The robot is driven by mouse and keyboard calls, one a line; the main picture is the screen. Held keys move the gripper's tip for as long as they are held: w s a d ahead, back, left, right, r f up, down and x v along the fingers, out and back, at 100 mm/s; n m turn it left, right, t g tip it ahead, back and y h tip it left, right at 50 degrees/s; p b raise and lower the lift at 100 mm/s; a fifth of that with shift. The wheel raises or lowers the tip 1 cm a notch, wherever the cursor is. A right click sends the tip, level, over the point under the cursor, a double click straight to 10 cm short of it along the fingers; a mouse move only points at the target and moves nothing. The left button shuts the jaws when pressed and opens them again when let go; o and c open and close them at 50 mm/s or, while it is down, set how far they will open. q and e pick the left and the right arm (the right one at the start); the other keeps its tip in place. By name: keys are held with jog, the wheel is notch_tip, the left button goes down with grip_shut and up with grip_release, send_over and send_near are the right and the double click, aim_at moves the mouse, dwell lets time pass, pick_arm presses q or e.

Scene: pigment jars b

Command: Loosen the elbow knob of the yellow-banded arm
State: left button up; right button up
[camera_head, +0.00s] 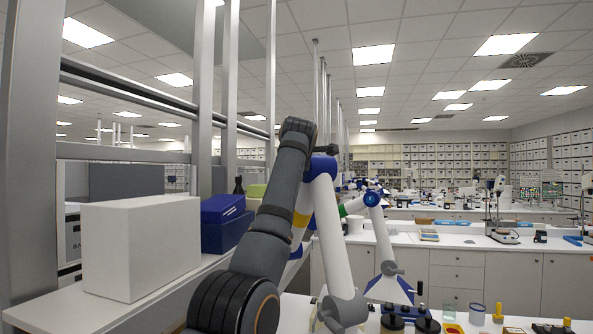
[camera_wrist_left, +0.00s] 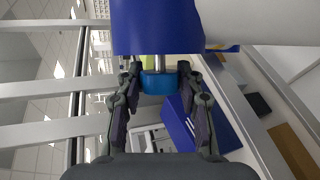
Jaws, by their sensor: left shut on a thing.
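The yellow-banded arm has white tubes and a blue elbow (camera_head: 321,168). Its yellow band (camera_head: 301,218) shows just behind my dark left arm in the head view. In the left wrist view the blue elbow housing (camera_wrist_left: 155,27) fills the top, with a grey shaft running down to the blue elbow knob (camera_wrist_left: 158,86). My left gripper (camera_wrist_left: 159,76) is shut on this knob, one finger on each side. In the head view my own arm hides most of the gripper and the knob. My right gripper is not in view.
A white box (camera_head: 140,245) and a blue box (camera_head: 224,222) stand on the left shelf beside my arm. Metal posts (camera_head: 203,100) rise there. Another white arm with a green band (camera_head: 342,211) and a hood (camera_head: 390,288) is behind. Jars and knobbed items cover the front bench.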

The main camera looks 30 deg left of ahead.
pick_arm(q)
jog(key=o, duration=1.2)
jog(key=v, duration=1.2)
jog(key=shift+f, duration=0.15)
